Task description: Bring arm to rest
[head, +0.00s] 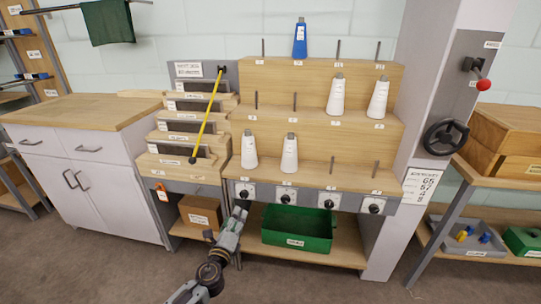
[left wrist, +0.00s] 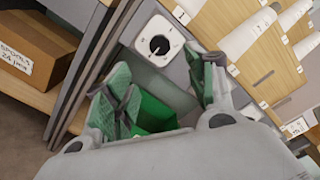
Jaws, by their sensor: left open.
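My left gripper (head: 240,218) is open and empty in the head view, in front of the rack's lower left, just below the leftmost dial (head: 244,192). In the left wrist view its two green-padded fingers (left wrist: 163,92) stand apart with nothing between them. A white dial plate with a black knob (left wrist: 158,46) lies beyond the fingers there, with part of the green bin (left wrist: 155,115) visible between and behind them. My right gripper is not in view.
White cones (head: 249,150) and a blue cone (head: 300,40) stand on the stepped wooden rack (head: 320,80). A yellow rod (head: 207,115) leans across the slotted steps at left. A green bin (head: 297,228) and cardboard box (head: 200,212) sit on the lower shelf. Open floor lies in front.

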